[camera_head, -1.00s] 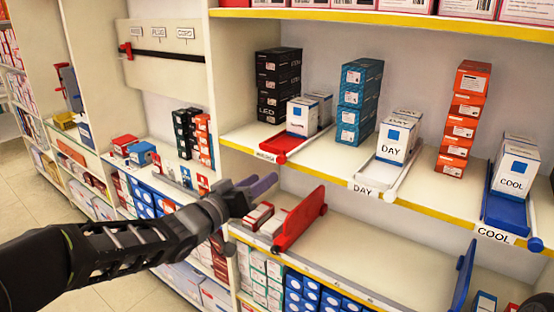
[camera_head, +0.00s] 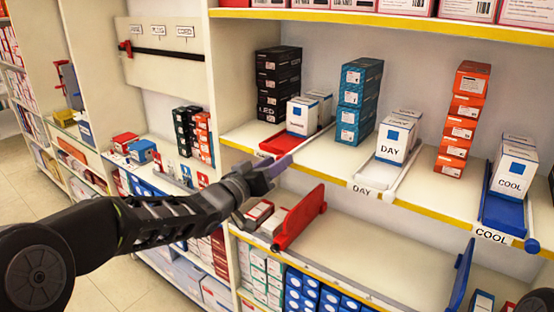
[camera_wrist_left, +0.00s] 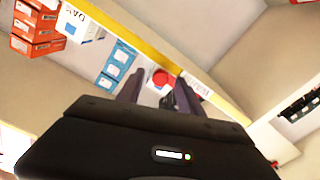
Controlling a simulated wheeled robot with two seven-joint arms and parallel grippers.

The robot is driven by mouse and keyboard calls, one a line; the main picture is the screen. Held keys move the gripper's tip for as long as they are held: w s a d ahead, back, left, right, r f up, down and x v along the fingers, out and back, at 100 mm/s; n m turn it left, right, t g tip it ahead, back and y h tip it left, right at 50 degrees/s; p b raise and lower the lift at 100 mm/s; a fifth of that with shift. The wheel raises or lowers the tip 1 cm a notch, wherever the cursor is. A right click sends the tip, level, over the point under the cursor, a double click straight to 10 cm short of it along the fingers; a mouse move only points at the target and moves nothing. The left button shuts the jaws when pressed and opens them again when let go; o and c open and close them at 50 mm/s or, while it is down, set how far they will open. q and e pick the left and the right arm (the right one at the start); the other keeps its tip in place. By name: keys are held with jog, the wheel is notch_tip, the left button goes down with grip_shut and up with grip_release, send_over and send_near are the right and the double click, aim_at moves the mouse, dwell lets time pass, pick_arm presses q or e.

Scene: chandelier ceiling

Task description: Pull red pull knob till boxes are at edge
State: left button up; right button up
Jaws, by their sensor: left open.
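A red sliding tray (camera_head: 284,141) lies on the upper shelf, with white boxes (camera_head: 303,117) standing toward its back. My left gripper (camera_head: 277,170) is at the shelf's front edge, in front of this tray. It hides the tray's front end and the knob in the head view. In the left wrist view, the round red pull knob (camera_wrist_left: 160,77) shows between and beyond the two open fingers (camera_wrist_left: 161,92). I cannot tell whether a finger touches it. My right gripper is not in view.
A white DAY tray (camera_head: 377,172) and a blue COOL tray (camera_head: 503,212) stand further right on the shelf. A red upright divider (camera_head: 300,218) rises from the lower shelf, below and right of my left gripper. The yellow shelf edge (camera_head: 420,208) runs across the front.

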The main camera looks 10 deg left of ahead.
pick_arm(q)
jog(key=shift+w+d, duration=0.15)
jog(key=shift+w, duration=0.3)
jog(key=shift+c, duration=0.3)
grip_shut()
dwell(0.9)
